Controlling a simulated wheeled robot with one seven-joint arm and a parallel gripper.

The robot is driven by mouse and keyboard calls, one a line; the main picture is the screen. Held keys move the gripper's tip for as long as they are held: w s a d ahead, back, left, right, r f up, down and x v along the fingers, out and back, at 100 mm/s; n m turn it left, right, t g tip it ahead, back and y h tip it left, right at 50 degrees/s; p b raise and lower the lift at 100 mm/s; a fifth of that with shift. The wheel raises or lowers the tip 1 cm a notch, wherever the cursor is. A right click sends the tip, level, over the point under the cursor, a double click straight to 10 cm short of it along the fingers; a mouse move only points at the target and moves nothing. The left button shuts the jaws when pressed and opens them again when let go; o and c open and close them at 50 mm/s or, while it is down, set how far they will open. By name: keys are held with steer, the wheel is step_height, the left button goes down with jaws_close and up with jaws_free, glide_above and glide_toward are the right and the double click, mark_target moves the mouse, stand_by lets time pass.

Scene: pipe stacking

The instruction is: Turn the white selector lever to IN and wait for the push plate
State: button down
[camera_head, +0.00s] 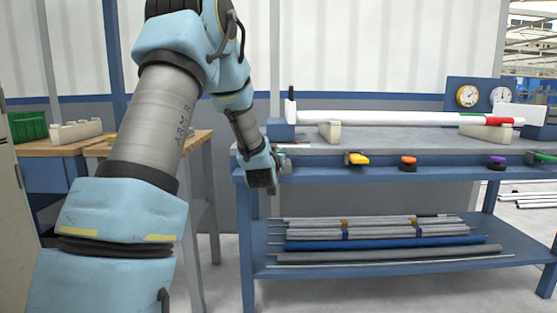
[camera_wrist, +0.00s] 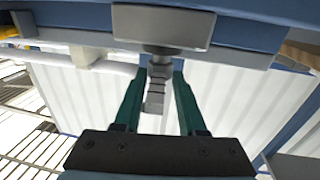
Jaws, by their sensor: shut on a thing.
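My gripper (camera_head: 272,172) is at the left end of the bench's front edge in the head view. In the wrist view its two dark green fingers (camera_wrist: 160,75) stand on either side of a pale grey stepped lever (camera_wrist: 156,88), which I take to be the selector lever. The gripper is shut on it. The lever hangs from a grey block (camera_wrist: 163,27) on the blue bench edge. In the head view the gripper mostly hides the lever, and I cannot read any IN marking. I cannot clearly make out the push plate.
A long white pipe (camera_head: 390,118) with red and green bands lies on pale supports above the bench top (camera_head: 380,140). Yellow (camera_head: 358,158), orange (camera_head: 408,160) and purple (camera_head: 497,160) knobs line the front edge. Several pipes (camera_head: 370,232) lie on the lower shelf. A wooden-topped table stands left.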

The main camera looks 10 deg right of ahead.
steer(key=m+h, duration=0.1)
steer(key=m+g+h, duration=0.1)
steer(key=h, duration=0.1)
steer(key=a+m+g+h, duration=0.1)
steer(key=shift+w+a+r+h, duration=0.1)
steer(key=shift+w+r+h, duration=0.05)
steer(key=shift+w+h, duration=0.25)
steer(key=shift+w+a+r+m+g+h+p, duration=0.1)
steer(key=shift+m+g+h+p, duration=0.45)
steer(key=shift+m+g+h, duration=0.3)
steer(key=shift+w+m+g+h+p, duration=0.1)
steer(key=shift+m+g+h+p, duration=0.4)
steer(key=shift+m+g+h, duration=0.3)
steer(key=c, duration=0.8)
jaws_free()
steer(key=shift+g, duration=0.35)
steer(key=v, duration=1)
steer(key=shift+s+a+f+p, duration=0.2)
steer(key=shift+s+f+p, duration=0.05)
steer(key=shift+s+p, duration=0.05)
